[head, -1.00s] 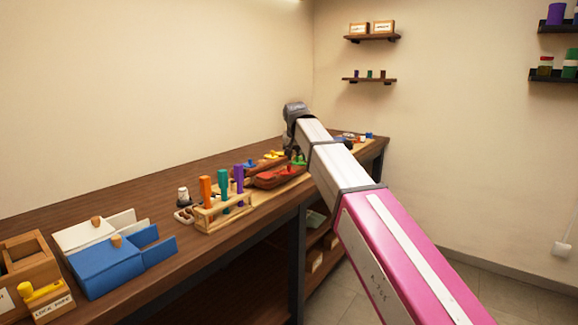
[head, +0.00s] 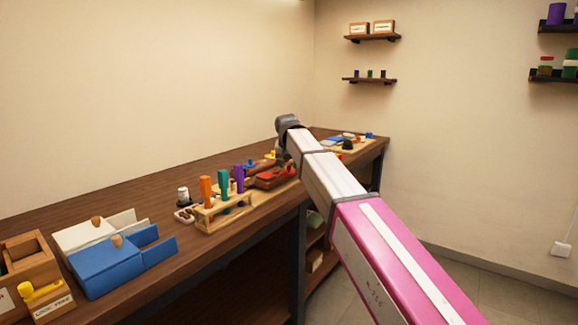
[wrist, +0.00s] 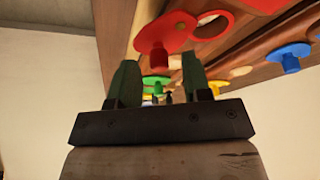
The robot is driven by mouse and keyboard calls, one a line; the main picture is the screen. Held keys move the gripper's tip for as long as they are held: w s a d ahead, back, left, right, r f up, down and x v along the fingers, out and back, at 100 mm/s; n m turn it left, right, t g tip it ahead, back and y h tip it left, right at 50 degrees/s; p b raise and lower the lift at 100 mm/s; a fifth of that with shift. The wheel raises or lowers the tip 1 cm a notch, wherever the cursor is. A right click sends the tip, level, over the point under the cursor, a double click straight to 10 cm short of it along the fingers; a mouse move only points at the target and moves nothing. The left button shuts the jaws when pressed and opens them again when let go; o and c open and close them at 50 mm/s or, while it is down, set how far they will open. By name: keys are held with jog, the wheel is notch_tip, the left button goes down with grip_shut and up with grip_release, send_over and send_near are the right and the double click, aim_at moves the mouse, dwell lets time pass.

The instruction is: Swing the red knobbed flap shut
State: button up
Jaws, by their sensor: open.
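The red knobbed flap (wrist: 166,32) is a round disc with a stubby knob, at the top of the wrist view. It sits beside a red-ringed opening (wrist: 212,25), whose wooden inside shows uncovered. My gripper (wrist: 159,62) is open and empty, its two dark green fingers pointing toward the flap. The red knob appears between and beyond the fingertips; I see no contact. In the head view, the reddish wooden block (head: 270,181) with red parts lies on the bench below my wrist, and the fingers are hard to make out.
A blue knobbed piece (wrist: 290,56) and a green one (wrist: 155,84) are nearby in the wrist view. In the head view, a rack (head: 222,214) with upright orange, teal and purple handles stands left of the block. Blue (head: 110,265) and white boxes sit farther left.

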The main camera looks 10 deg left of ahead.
jog(key=shift+w+f, duration=0.2)
jog(key=shift+f, duration=0.25)
grip_shut()
